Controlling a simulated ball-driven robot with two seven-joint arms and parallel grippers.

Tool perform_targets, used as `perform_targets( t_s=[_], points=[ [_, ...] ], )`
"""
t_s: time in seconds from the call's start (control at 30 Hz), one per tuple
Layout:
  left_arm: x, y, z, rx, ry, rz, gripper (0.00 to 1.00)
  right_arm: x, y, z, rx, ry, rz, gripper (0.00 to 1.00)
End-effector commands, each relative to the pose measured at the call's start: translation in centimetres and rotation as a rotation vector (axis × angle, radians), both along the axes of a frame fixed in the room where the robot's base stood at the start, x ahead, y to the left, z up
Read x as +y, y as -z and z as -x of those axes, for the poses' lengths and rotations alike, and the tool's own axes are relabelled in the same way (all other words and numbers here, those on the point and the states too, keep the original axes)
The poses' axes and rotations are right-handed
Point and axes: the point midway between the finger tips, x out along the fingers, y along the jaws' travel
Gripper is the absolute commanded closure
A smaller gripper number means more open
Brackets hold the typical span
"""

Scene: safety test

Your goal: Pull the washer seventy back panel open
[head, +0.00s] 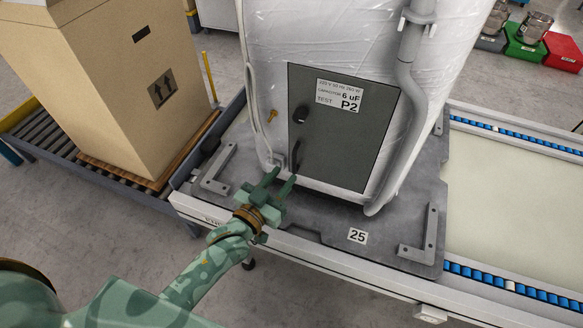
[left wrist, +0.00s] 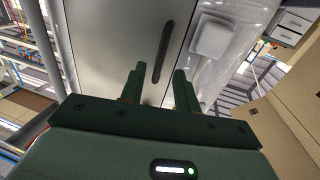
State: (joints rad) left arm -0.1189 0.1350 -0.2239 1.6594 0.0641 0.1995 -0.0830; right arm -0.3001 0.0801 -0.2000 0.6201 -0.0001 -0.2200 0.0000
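The washer (head: 272,45) is white and stands upright on a grey pallet plate marked 25 (head: 335,239). Its back panel (head: 345,140) is a dark grey rectangle with a label reading P2, and it looks closed. My left gripper (head: 281,181) is open and empty, just below and in front of the handle. In the left wrist view the handle (left wrist: 163,52) stands beyond the gap between the two fingers (left wrist: 158,84), apart from them. My right gripper is not in view.
A grey pipe (head: 404,100) runs down the panel's right side. A large cardboard box (head: 110,85) stands on a roller conveyor at the left. A conveyor (head: 515,185) with blue rollers extends right. Metal brackets (head: 217,172) rise from the plate.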

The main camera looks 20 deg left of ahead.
Motion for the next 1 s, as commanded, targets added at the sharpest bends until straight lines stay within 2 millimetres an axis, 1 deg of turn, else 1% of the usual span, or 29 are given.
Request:
perform_targets(
  t_s=[0.03, 0.1, 0.2, 0.37, 0.6, 0.63, 0.73, 0.77, 1.0],
  points=[
    [-0.3, 0.3, -1.1, 0.0, 0.0, 0.0, 0.68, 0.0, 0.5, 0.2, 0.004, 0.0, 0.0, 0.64],
    [-0.6, 0.2, -2.3, 0.0, 0.0, 0.0, 0.68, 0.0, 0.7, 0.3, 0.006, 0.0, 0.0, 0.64],
    [-0.9, 0.2, -3.6, 0.001, 0.0, 0.001, 0.68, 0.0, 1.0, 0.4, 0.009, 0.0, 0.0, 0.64],
    [-1.1, 0.1, -4.5, 0.001, 0.0, 0.0, 0.68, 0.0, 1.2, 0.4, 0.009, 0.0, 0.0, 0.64],
    [-1.1, 0.0, -4.6, 0.002, 0.0, 0.0, 0.68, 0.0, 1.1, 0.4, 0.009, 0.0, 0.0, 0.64],
    [-1.1, 0.0, -4.6, 0.002, 0.0, 0.0, 0.71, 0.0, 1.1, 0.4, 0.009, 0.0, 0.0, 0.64],
    [-1.1, 0.0, -4.6, 0.002, 0.0, 0.0, 0.99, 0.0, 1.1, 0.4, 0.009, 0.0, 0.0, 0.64],
    [-1.1, 0.0, -4.6, 0.002, 0.0, 0.0, 1.0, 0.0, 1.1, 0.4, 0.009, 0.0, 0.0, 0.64],
    [-1.0, 0.0, -4.5, 0.002, -0.003, 0.0, 1.0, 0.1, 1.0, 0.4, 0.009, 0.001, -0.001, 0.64]
  ],
)
